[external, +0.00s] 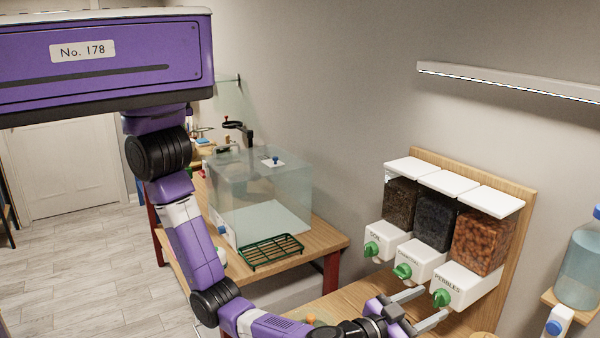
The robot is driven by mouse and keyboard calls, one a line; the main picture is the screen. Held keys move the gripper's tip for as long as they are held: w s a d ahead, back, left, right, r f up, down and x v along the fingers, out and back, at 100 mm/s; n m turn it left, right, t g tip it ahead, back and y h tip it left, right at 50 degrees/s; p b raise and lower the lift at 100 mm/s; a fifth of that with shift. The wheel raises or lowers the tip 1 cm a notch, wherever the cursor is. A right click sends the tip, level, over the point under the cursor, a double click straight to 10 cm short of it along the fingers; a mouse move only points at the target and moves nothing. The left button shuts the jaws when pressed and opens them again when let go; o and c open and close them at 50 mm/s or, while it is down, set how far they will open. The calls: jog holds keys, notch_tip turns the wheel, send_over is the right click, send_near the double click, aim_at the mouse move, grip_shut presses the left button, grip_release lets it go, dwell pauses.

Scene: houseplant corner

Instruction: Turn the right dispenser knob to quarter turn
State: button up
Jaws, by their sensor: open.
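The right dispenser (482,245) holds reddish-brown pebbles and has a white lower box marked PEBBLES. Its green knob (441,298) sits on the front of that box. My gripper (435,303) is open, with one finger toward the upper left of the knob and the other toward its lower right. The knob shows between the fingertips; I cannot tell whether they touch it. The knob's exact angle is too small to read.
The middle dispenser (437,221) and left dispenser (400,203) stand beside it, with green knobs (403,271) and (371,249). A glass tank (262,195) and green rack (271,251) are on the table behind. A blue-tinted bottle (580,270) is at right.

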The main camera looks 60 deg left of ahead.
aim_at(439, 299)
jog(key=shift+w, duration=1.05)
grip_shut()
